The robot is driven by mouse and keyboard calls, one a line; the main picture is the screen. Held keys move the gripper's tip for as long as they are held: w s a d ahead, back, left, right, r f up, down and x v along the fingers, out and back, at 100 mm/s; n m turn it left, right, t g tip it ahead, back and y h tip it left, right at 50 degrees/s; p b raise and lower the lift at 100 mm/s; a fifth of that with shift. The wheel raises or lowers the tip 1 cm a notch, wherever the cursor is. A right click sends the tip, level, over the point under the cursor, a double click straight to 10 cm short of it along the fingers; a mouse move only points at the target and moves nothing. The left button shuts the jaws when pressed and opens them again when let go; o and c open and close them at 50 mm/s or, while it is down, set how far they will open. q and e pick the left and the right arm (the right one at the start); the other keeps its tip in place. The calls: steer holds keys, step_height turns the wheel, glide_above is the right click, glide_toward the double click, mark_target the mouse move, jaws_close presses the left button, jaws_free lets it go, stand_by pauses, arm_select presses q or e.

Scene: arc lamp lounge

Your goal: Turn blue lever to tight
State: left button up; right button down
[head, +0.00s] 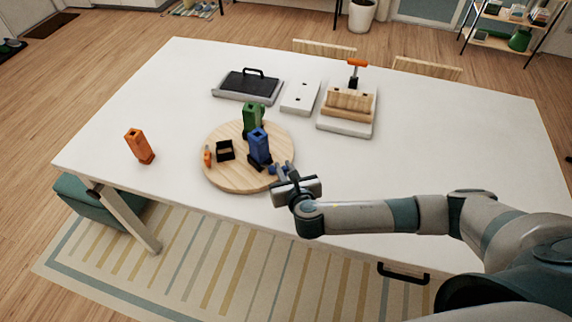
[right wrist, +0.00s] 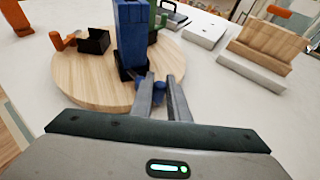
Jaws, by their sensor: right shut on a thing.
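A round wooden board (head: 225,180) on the white table carries a tall blue block (head: 259,145) in a dark base. The blue lever (head: 279,169) sticks out low on the block's right side. My right gripper (head: 283,172) reaches in from the right at the board's edge. In the right wrist view its fingers (right wrist: 161,92) are shut on the blue lever (right wrist: 158,88), which is mostly hidden between them. The blue block (right wrist: 131,35) stands upright just beyond. My left gripper is not in view.
On the board are a green block (head: 252,117), an empty black holder (head: 225,150) and a small orange lever (head: 207,156). An orange block (head: 139,146) stands at left. Behind are a grey tray (head: 247,85), a white plate (head: 300,97) and a wooden rack (head: 351,101). The table's right is clear.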

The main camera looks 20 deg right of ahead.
steer(key=shift+s+a+m+g+h, duration=0.15)
steer(key=shift+a+m+h, duration=0.15)
steer(key=shift+m+h, duration=0.65)
steer(key=shift+s+a+m+g+h, duration=0.15)
steer(key=shift+a+m+h, duration=0.15)
steer(key=shift+m+h, duration=0.6)
steer(key=shift+h, duration=0.25)
steer(key=shift+r, duration=0.1)
steer(key=c, duration=1.7)
jaws_free()
steer(key=shift+s+a+r, duration=0.1)
steer(key=shift+s+a, duration=0.15)
steer(key=shift+s, duration=0.35)
steer(key=shift+b+v, duration=2.1)
steer(key=shift+v, duration=5.95)
steer(key=shift+r, duration=0.15)
